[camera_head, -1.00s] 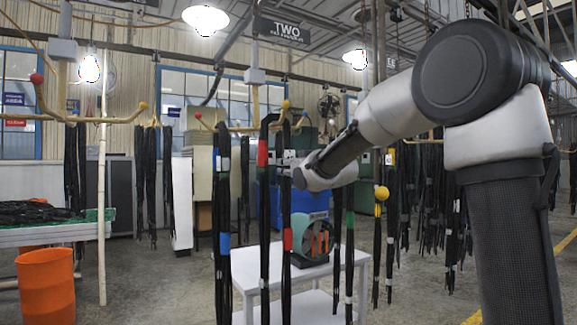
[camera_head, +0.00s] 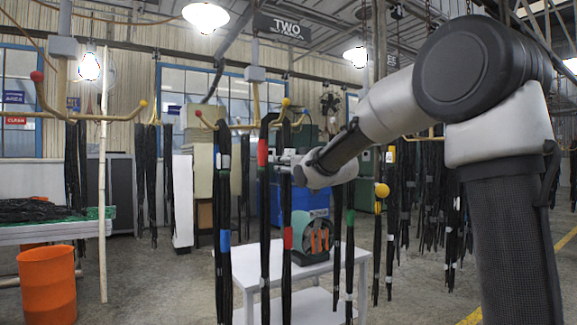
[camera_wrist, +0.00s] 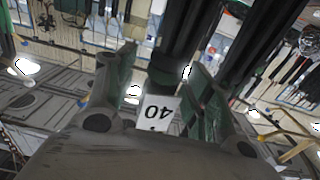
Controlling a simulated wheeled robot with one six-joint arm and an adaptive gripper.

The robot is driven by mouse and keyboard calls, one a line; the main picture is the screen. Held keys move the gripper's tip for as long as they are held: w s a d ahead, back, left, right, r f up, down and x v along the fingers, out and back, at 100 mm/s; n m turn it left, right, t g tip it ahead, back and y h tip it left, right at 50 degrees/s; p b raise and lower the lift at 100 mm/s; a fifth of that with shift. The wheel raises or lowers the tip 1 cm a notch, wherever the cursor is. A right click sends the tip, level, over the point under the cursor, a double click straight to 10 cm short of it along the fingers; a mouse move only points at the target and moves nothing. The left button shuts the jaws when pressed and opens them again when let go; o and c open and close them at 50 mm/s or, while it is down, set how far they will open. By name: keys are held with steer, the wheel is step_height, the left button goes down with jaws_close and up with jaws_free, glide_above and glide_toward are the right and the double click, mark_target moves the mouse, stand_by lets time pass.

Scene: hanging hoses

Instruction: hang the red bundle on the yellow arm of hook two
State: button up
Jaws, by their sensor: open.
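The red bundle (camera_head: 264,205), black hoses with red bands, hangs upright in the head view, one strand on each side. Its top appears draped over the yellow-tipped arm of hook two (camera_head: 286,103), just behind the knob; the exact contact is too small to see. My gripper (camera_head: 281,164) is open beside the bundle's upper part, coming from the right. In the wrist view, dark hoses (camera_wrist: 180,45) run up between and beyond my spread fingers, with a white tag (camera_wrist: 160,113) reading 40 upside down. I cannot tell whether the fingers touch the hoses.
A blue-banded bundle (camera_head: 225,195) hangs close on the left. A green-banded bundle (camera_head: 349,240) and a yellow ball (camera_head: 381,190) are right, below my arm. A white table (camera_head: 247,268) stands under the hoses. The TWO sign (camera_head: 283,28) hangs above. An orange barrel (camera_head: 47,287) stands left.

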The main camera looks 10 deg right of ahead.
steer(key=v, duration=1.2)
steer(key=s+d+f+g+h, duration=0.2)
steer(key=s+d+f+g, duration=0.1)
steer(key=f, duration=0.5)
steer(key=s+d+f+g+h, duration=0.2)
steer(key=s+f+g, duration=0.1)
steer(key=f, duration=0.4)
steer(key=s+d+f+m+g, duration=0.1)
steer(key=s+d+f+g, duration=0.15)
steer(key=s, duration=0.35)
steer(key=s+d+f+m+g, duration=0.1)
steer(key=s+f+g, duration=0.1)
steer(key=s+f, duration=0.25)
steer(key=s+d+f+g, duration=0.1)
steer(key=s, duration=0.8)
steer(key=s+d+f+m+g+h, duration=0.1)
steer(key=s+d, duration=0.1)
steer(key=s, duration=0.7)
steer(key=shift+d+g, duration=0.35)
